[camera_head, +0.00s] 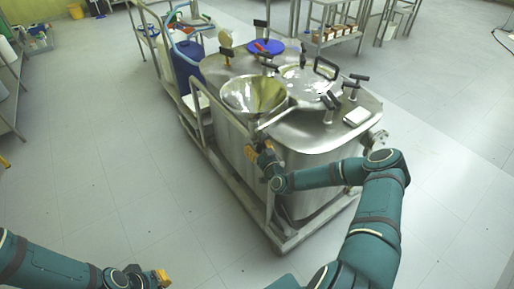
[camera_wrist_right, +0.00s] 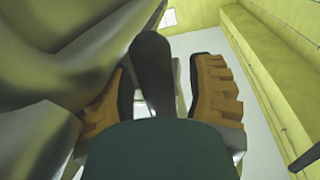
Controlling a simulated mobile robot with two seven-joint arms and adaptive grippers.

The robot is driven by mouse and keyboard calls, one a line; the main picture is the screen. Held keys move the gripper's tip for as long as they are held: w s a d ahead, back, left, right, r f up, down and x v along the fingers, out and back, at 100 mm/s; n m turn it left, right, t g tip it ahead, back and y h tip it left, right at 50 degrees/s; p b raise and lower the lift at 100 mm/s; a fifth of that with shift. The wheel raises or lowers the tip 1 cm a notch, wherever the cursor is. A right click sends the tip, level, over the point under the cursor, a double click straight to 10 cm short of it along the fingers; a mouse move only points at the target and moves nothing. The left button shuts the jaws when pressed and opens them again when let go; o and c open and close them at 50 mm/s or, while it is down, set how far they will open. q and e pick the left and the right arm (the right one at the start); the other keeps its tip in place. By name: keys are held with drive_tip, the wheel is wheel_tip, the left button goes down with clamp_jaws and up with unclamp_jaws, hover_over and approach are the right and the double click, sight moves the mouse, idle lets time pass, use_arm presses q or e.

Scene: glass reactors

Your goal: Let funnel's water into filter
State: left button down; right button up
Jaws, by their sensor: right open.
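The steel funnel (camera_head: 253,93) stands open-topped at the near left of the large steel filter vessel (camera_head: 320,130). My right gripper (camera_head: 257,149) is just below and in front of the funnel, beside the vessel's near side. In the right wrist view its two orange-brown fingers (camera_wrist_right: 165,85) are apart. A dark handle-like bar (camera_wrist_right: 152,65) lies between them, with a clear gap at the right finger; whether it touches the left finger I cannot tell. No water flow is visible. My left gripper (camera_head: 157,278) is low at the bottom left, away from the vessel; its jaw opening is unclear.
The vessel stands on a wheeled steel frame with a rail (camera_head: 205,150). A blue drum (camera_head: 186,65) stands behind left. A rack (camera_head: 335,30) is at the back.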

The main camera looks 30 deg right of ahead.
drive_tip(key=shift+f, duration=0.1)
clamp_jaws()
drive_tip(key=shift+a, duration=0.15)
drive_tip(key=a+r+m+g+y+b, duration=0.1)
drive_tip(key=a+r+m, duration=0.5)
drive_tip(key=m, duration=0.9)
drive_tip(key=shift+s+a+r+g+y, duration=0.3)
drive_tip(key=shift+r+g+y, duration=0.1)
drive_tip(key=shift+r+y, duration=0.15)
idle(0.6)
unclamp_jaws()
drive_tip(key=shift+s+d+r, duration=0.1)
drive_tip(key=shift+r, duration=0.1)
